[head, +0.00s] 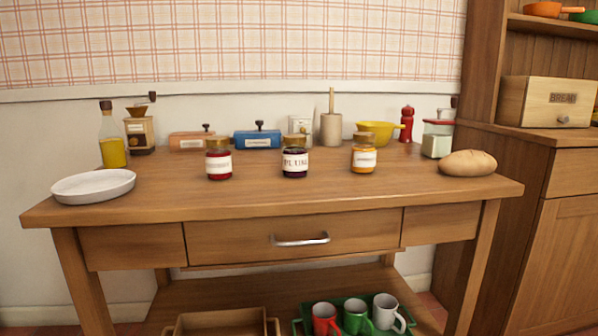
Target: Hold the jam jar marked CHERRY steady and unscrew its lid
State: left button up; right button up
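Three jam jars with tan lids stand upright in a row on the wooden table (270,208). The left jar (219,160) holds red jam, and its label is too small to read surely. The middle jar (295,158) is dark, and its label seems to read PLUM. The right jar (364,154) is orange with an unreadable label. I cannot make out the word CHERRY on any label. All three lids sit on their jars. Neither of my grippers is in view.
A white plate (93,186) is at the table's left and a bread loaf (467,163) at its right. The table's front is clear.

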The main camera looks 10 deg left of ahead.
aim_at(219, 161)
jog(key=l+u, duration=0.25)
jog(key=l, duration=0.5)
jog(key=l+u, duration=0.25)
jog(key=l, duration=0.45)
